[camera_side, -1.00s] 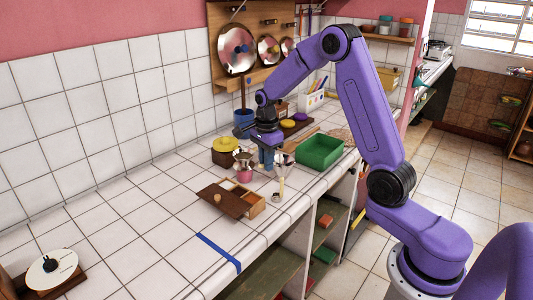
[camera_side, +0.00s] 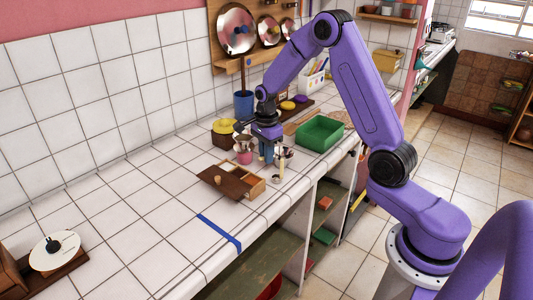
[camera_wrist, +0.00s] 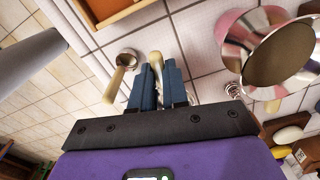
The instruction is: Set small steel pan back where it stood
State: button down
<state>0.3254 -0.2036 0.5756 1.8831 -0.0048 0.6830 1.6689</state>
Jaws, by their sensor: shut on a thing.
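My gripper (camera_side: 267,158) points down over the counter, behind the shallow wooden box. In the wrist view its blue fingers (camera_wrist: 158,88) are close together, with a pale rounded handle end (camera_wrist: 157,60) between them. A small shiny steel shape (camera_side: 284,153), which looks like the small steel pan, shows just right of the fingers in the side view. The fingers partly hide it, and its join to the handle is unclear. A small round metal piece with a pale handle (camera_wrist: 124,60) lies beside the fingers; it also shows in the side view (camera_side: 276,178).
A shiny steel vessel (camera_wrist: 243,40) stands close to the gripper. The open wooden box (camera_side: 257,187) is in front of it. A green tray (camera_side: 320,134) stands to the right, a blue container (camera_side: 243,102) behind. The left counter is mostly clear.

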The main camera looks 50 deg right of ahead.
jog(key=shift+f, duration=0.35)
jog(key=c, duration=1.1)
grip_release()
jog(key=shift+o, duration=0.2)
jog(key=shift+r, duration=3.5)
